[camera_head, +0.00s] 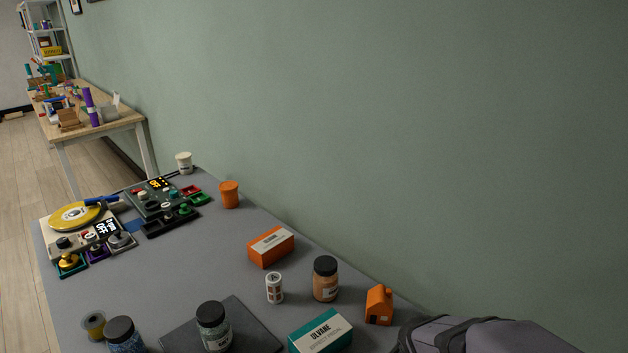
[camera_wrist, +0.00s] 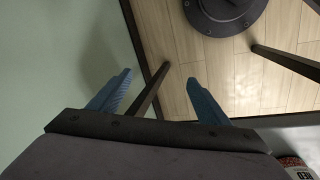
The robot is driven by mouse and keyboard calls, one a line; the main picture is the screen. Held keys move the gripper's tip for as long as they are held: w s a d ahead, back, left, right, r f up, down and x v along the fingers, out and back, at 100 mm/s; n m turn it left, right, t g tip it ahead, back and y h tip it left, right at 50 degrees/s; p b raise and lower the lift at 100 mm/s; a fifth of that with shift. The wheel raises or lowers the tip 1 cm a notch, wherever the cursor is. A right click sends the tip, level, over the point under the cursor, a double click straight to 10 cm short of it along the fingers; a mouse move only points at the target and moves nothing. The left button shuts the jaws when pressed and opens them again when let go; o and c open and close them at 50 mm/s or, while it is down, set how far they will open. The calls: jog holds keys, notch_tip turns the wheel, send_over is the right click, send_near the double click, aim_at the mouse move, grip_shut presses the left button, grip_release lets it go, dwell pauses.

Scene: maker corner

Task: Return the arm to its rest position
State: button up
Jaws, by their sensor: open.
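My gripper (camera_wrist: 156,80) shows in the wrist view with its two blue fingers spread wide apart. Nothing is between them. Beyond the fingers I see the wooden floor (camera_wrist: 225,85), dark table or stand legs and a pale green wall at the left. The fingers touch nothing that I can see. In the head view the fingers do not show. A dark grey rounded shape fills the bottom right corner there, and I cannot tell its full form.
The grey table (camera_head: 225,240) holds an orange box (camera_head: 270,250), a teal box (camera_head: 320,335), an orange house (camera_head: 379,306), several jars and a dark mat (camera_head: 250,322). Electronic boards and a yellow disc (camera_head: 74,217) stand at the far left. The wall runs along the right.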

jog(key=s+a+f+m+g+y+b, duration=0.1)
jog(key=s+a+f+m+b, duration=0.15)
jog(key=f+b, duration=0.2)
jog(key=s+a+f+m+y+b, duration=0.1)
jog(key=s+a+f+m+b, duration=0.1)
jog(key=a+f+b, duration=0.3)
notch_tip(320, 180, up, 25)
jog(key=d+p, duration=0.2)
jog(key=p, duration=2.5)
jog(key=shift+d, duration=0.25)
